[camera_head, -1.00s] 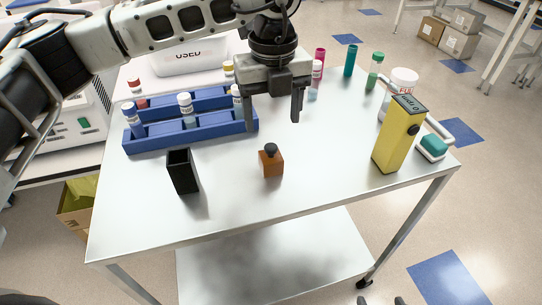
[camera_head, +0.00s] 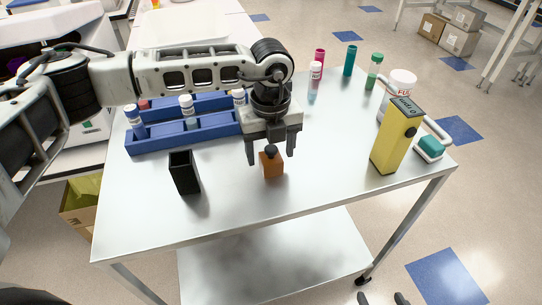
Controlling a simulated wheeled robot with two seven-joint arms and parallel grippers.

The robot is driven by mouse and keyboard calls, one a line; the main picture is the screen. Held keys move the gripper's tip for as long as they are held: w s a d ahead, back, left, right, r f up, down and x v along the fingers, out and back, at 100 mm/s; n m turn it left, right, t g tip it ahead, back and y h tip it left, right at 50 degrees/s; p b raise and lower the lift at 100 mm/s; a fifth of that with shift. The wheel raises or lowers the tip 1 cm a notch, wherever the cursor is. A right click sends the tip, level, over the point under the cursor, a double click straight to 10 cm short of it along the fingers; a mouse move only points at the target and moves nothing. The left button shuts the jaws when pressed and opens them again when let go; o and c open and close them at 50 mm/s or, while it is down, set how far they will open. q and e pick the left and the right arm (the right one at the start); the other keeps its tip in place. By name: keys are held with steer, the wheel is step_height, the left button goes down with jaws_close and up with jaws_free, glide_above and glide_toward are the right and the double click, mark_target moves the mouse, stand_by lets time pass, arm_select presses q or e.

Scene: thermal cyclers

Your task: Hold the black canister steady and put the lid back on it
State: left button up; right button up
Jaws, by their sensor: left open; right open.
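The black canister (camera_head: 184,174) stands upright on the metal table, left of centre, with its top open. A small orange-brown block (camera_head: 272,167) with a black knob on top stands to its right; I cannot tell whether this is the lid. My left gripper (camera_head: 271,156) points down with its fingers apart, one on each side of the knob. I cannot tell whether they touch it. Two dark tips of my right gripper (camera_head: 382,298) show apart at the bottom edge, empty and in front of the table. No other lid is clearly seen.
A blue rack (camera_head: 170,143) with white-capped tubes stands behind the canister. A yellow device (camera_head: 396,140) stands at the right, beside a teal-and-white item (camera_head: 430,147). Several tubes and a white tub (camera_head: 402,80) stand at the back right. The table front is clear.

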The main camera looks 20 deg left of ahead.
arm_select(q)
step_height(320, 180, down, 2)
steer(key=shift+f, duration=0.25)
steer(key=c, duration=1)
steer(key=shift+c, duration=0.2)
